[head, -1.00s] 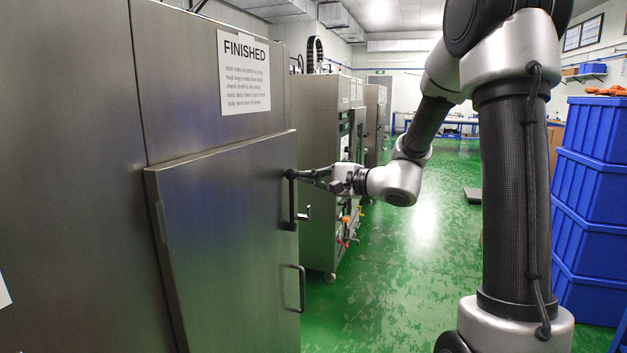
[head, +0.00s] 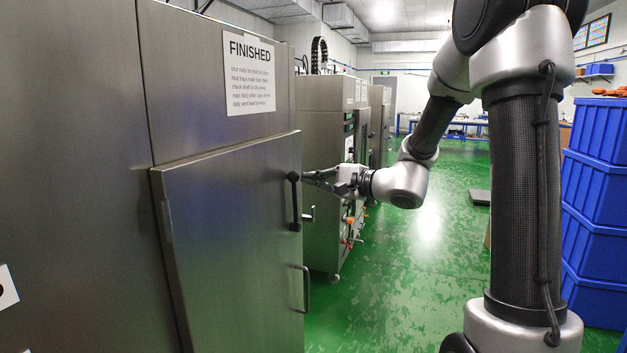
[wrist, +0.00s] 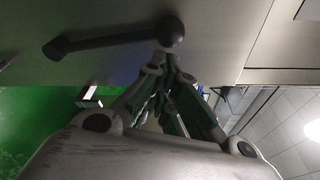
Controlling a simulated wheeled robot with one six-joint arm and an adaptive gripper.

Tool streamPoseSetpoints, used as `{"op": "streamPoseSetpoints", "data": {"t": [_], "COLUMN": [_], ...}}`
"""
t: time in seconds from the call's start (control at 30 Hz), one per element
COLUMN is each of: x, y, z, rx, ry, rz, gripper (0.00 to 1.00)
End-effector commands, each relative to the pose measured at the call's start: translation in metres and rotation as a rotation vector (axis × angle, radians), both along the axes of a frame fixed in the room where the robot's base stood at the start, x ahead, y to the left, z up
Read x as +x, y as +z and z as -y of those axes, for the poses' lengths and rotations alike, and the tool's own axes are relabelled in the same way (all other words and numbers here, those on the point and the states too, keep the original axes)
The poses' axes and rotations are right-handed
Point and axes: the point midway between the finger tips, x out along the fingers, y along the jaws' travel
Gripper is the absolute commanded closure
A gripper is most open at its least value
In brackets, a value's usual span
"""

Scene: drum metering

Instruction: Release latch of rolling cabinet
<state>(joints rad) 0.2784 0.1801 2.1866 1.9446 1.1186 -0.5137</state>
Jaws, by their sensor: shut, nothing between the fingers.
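The rolling cabinet (head: 70,160) is a tall steel cabinet at the left, with a "FINISHED" sign (head: 249,75). Its lower door (head: 230,240) carries a dark latch lever (head: 295,205) with a round knob at the top, hanging close to vertical. A curved pull handle (head: 304,288) is below it. My gripper (head: 308,177) is shut and empty, its fingertips beside the lever's knob end. In the wrist view, the lever (wrist: 115,40) lies across the top and my gripper (wrist: 165,60) has its tips at the knob; whether they touch it, I cannot tell.
Another steel machine (head: 325,130) stands behind the door edge, with a small orange part and hoses low on it. Blue crates (head: 595,200) are stacked at the right. The green floor (head: 420,290) between is open.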

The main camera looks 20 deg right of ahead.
Motion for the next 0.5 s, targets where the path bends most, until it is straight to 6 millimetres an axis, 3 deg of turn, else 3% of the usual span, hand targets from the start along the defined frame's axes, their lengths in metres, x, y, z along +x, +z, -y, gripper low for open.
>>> {"op": "streamPoseSetpoints", "data": {"t": [0.2, 0.5], "x": [0.014, -0.039], "y": [-0.009, -0.004], "z": [0.028, 0.071], "rx": [0.000, 0.000], "ry": [0.000, -0.001], "rz": [-0.001, 0.000], "gripper": [1.00, 1.00]}}
